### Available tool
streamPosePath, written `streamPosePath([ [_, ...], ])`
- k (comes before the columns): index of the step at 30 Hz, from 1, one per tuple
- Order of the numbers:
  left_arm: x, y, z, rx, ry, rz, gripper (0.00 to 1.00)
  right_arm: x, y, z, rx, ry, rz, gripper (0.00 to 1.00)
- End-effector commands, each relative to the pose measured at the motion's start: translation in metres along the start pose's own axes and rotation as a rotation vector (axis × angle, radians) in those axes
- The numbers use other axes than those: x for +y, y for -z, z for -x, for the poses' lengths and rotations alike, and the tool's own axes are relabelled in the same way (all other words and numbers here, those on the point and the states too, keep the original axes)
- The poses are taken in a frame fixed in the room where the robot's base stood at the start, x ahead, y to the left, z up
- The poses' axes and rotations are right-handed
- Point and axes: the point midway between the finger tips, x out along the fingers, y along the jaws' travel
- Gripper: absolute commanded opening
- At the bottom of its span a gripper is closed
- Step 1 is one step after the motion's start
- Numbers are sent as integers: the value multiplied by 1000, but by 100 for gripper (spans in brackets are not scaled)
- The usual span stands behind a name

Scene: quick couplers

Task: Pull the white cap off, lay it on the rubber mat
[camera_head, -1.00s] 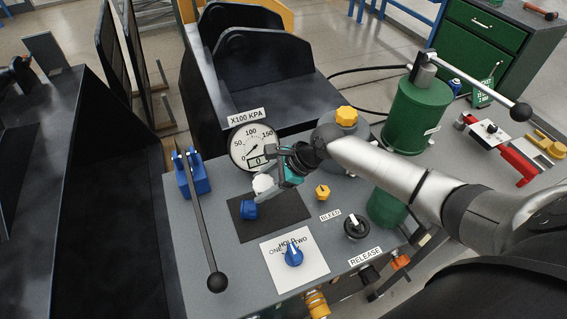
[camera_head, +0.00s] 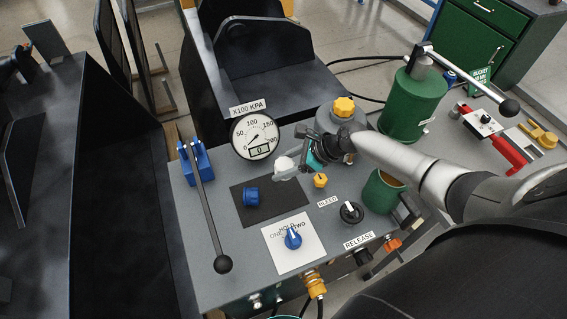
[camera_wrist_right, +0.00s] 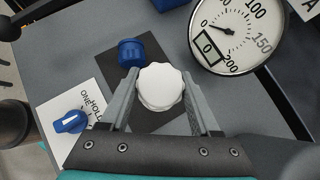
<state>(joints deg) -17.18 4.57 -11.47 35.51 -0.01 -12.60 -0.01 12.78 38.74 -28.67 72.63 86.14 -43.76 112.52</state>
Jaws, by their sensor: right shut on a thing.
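The white cap (camera_head: 284,163) is held between the fingertips of my right gripper (camera_head: 290,170), just behind the back edge of the black rubber mat (camera_head: 279,207) in the head view. In the right wrist view the white cap (camera_wrist_right: 160,87) sits between the two grey fingers, with the mat (camera_wrist_right: 110,64) beyond it. The cap appears above the bench, clear of the mat; its exact height is hard to tell. A blue cap (camera_head: 251,196) stands on the left part of the mat. My left gripper is not in view.
The gauge (camera_head: 255,136) stands close behind the mat. A yellow knob (camera_head: 320,181) is right of it, and a white plate with a blue selector knob (camera_head: 292,238) is in front. A long black lever (camera_head: 208,215) is on the left. The mat's middle and right are clear.

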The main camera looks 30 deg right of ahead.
Motion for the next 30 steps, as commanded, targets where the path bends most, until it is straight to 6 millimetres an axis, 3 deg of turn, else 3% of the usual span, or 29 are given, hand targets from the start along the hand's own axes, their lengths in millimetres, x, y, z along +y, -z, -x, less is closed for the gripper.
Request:
streamPosePath([
  [15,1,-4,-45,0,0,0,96,0,43,-43,0,-1,-2,0],
  [30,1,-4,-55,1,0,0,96,0,53,-53,0,0,0,0],
])
